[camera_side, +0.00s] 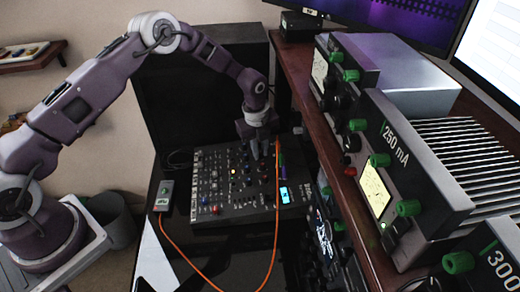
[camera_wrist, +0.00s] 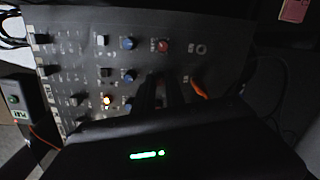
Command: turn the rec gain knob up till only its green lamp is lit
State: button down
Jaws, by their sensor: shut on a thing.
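The dark mixer panel (camera_side: 240,205) lies on the desk, with rows of small knobs. My gripper (camera_side: 263,150) points down at its upper right part. In the wrist view my dark fingers (camera_wrist: 168,95) reach down to the panel and are shut on a knob, which they mostly hide. Its label cannot be read, so I cannot tell from it that this is the rec gain knob. A yellow-orange lamp (camera_wrist: 106,100) is lit on the panel, left of the fingers; a yellow lit spot also shows in the side view (camera_side: 233,171). No lit green lamp can be made out on the panel.
An orange cable (camera_side: 277,190) runs up beside my gripper; its plug (camera_wrist: 199,90) is just right of the fingers. Blue knobs (camera_wrist: 127,43) and a red knob (camera_wrist: 163,46) stand nearby. A grey button box (camera_side: 164,195) is left of the panel. A shelf with meters (camera_side: 376,190) rises at right.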

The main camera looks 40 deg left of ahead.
dwell(0.4)
jog(key=c, duration=1.4)
grip_release()
jog(key=r, duration=0.7)
jog(key=shift+s, duration=0.4)
